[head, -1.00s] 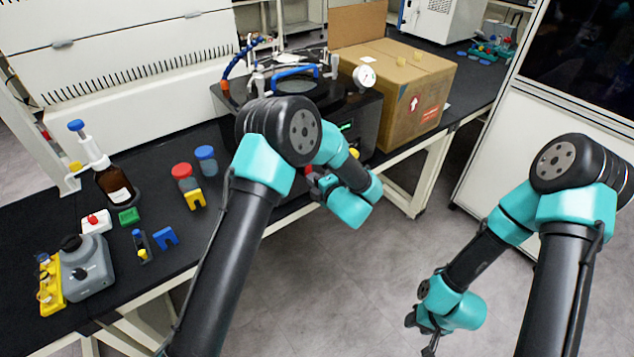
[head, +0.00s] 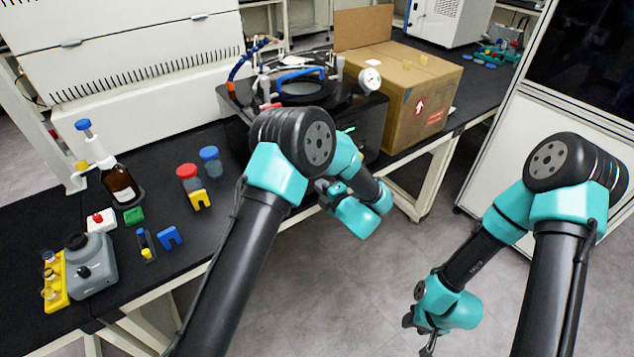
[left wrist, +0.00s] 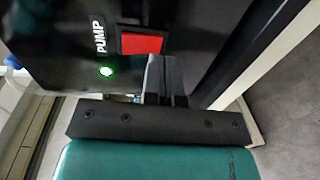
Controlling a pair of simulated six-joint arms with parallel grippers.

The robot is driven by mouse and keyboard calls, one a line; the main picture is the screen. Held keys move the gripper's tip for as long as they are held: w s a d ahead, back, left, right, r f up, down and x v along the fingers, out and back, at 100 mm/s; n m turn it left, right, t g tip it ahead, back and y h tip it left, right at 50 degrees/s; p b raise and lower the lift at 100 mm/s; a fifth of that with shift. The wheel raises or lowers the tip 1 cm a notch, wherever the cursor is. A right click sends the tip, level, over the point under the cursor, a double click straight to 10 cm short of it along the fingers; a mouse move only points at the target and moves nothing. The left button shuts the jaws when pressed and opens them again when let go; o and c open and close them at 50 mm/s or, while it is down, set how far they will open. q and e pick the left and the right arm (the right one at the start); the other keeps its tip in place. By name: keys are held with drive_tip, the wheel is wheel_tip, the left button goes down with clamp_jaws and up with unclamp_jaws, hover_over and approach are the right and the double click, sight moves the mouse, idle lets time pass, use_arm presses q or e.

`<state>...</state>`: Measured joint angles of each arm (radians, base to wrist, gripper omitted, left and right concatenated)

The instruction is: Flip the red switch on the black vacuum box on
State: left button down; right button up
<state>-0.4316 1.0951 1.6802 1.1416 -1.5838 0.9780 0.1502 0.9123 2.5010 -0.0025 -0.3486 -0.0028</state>
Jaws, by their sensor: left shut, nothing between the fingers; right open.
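The black vacuum box (head: 371,122) stands on the bench behind my left arm. Its front carries a PUMP label (left wrist: 98,34), a red switch (left wrist: 141,44) and a lit green lamp (left wrist: 106,71), seen in the left wrist view. My left gripper (left wrist: 165,72) is shut and empty, its fingertips close to the switch's lower right corner. I cannot tell whether they touch it, or which way the switch is tipped. In the head view my left gripper (head: 324,190) is in front of the box and the switch is hidden. My right gripper (head: 418,335) is open and empty, low over the floor.
A cardboard box (head: 424,92) stands right of the vacuum box. A brown bottle (head: 121,184), colored caps and a grey container (head: 92,264) are on the left bench.

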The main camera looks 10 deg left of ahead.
use_arm(q)
drive_tip(key=f+v, duration=0.2)
drive_tip(key=v, duration=0.9)
drive_tip(key=shift+s+d, duration=0.2)
drive_tip(key=a+f+m+g+h, duration=0.2)
drive_tip(key=a+f+m+h, duration=0.7)
drive_tip(key=a+f+m, duration=0.4)
drive_tip(key=s+a+f+m+g+h, duration=0.2)
drive_tip(key=s+a+m+g, duration=0.1)
drive_tip(key=s, duration=0.4)
drive_tip(key=s+a+f+m+g+h, duration=0.2)
drive_tip(key=s+a+m+g, duration=0.1)
drive_tip(key=s+m, duration=0.2)
drive_tip(key=s+a+f+m+g+h, duration=0.2)
drive_tip(key=s+a+m+g, duration=0.1)
drive_tip(key=s, duration=0.7)
drive_tip(key=shift+a+m+g+h, duration=0.2)
drive_tip(key=shift+m+g+h, duration=0.2)
